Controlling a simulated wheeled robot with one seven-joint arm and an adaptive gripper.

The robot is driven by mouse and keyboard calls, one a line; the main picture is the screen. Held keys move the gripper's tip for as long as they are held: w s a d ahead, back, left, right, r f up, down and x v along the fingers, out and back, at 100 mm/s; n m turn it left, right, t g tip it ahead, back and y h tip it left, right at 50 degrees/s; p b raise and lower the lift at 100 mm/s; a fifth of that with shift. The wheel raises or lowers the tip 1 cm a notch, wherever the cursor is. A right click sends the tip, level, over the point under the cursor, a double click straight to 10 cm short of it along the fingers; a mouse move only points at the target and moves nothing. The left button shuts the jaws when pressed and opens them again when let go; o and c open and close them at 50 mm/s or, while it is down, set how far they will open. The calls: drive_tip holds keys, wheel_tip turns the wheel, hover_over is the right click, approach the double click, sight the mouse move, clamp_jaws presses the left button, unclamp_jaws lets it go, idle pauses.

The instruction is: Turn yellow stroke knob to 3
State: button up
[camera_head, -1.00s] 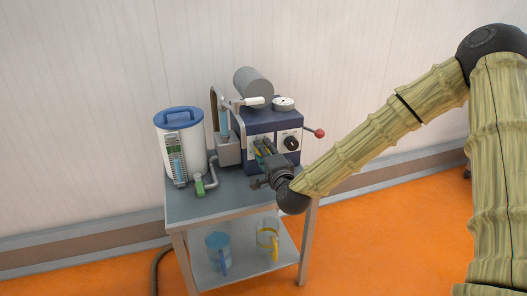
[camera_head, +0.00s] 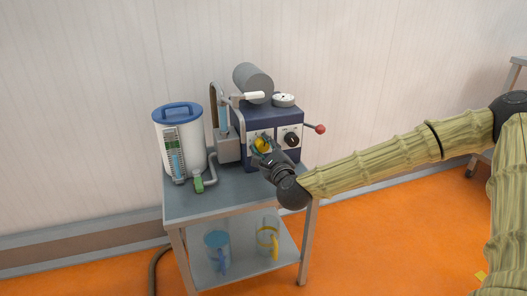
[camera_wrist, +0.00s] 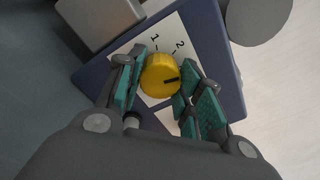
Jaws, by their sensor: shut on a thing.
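The yellow stroke knob (camera_head: 262,144) is on the white front panel of the dark blue pump box (camera_head: 270,120). In the wrist view the yellow knob (camera_wrist: 158,72) sits between the teal pads of my gripper (camera_wrist: 156,80), which is shut on it. Its dark pointer line points to the right in the picture, past the printed 2, toward the right finger. The numbers 1 and 2 show above the knob; the 3 cannot be seen, and the right finger covers part of the dial. In the head view my gripper (camera_head: 262,161) reaches the knob from the lower right.
A black knob (camera_head: 291,139) is just right of the yellow one. A red-tipped lever (camera_head: 320,129) sticks out right. A white tank with a blue lid (camera_head: 178,108) stands left on the grey table (camera_head: 205,205). Two jugs stand on the shelf below (camera_head: 245,262).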

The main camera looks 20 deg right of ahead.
drive_tip(key=shift+f+m, duration=0.15)
drive_tip(key=shift+m, duration=0.55)
drive_tip(key=shift+m+b, duration=0.3)
drive_tip(key=o, duration=1)
drive_tip(key=shift+d, duration=0.1)
drive_tip(key=shift+o, duration=0.2)
drive_tip(key=s, duration=1.2)
drive_tip(key=shift+d, duration=0.15)
